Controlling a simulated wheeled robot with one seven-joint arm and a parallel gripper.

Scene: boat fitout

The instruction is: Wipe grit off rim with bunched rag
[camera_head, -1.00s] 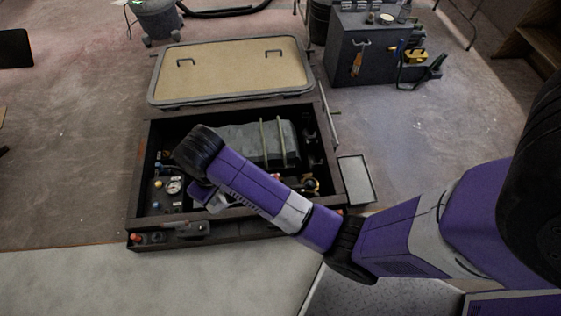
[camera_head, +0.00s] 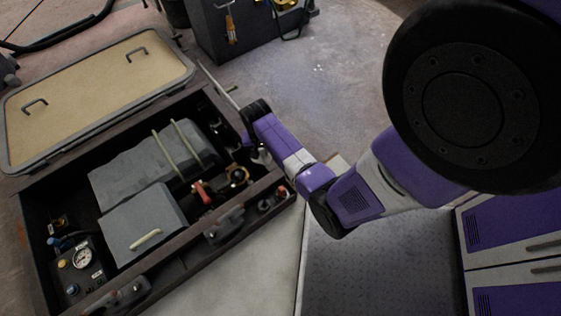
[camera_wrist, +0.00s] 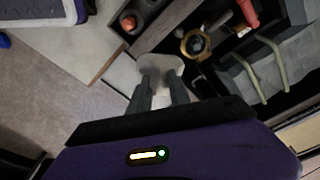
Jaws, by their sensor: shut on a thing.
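My gripper (camera_wrist: 163,80) is shut on a pale bunched rag (camera_wrist: 160,66), whose end shows beyond the fingertips in the wrist view. A pale bit that looks like the rag (camera_head: 262,155) also shows below my wrist in the head view. The rag is over the right side of the open dark bay, by its rim (camera_head: 268,182). A round brass fitting (camera_wrist: 194,44) with a ring-shaped rim lies inside the bay beside the rag; it also shows in the head view (camera_head: 238,175). I cannot tell whether the rag touches either rim. Grit is too small to make out.
The bay holds grey covers (camera_head: 142,222), a red-handled part (camera_head: 200,193) and a gauge (camera_head: 82,258). The tan hatch lid (camera_head: 95,85) is raised behind it, with a metal stay (camera_head: 218,85) at its right. A dark cabinet (camera_head: 240,40) stands behind. Floor right of the bay is open.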

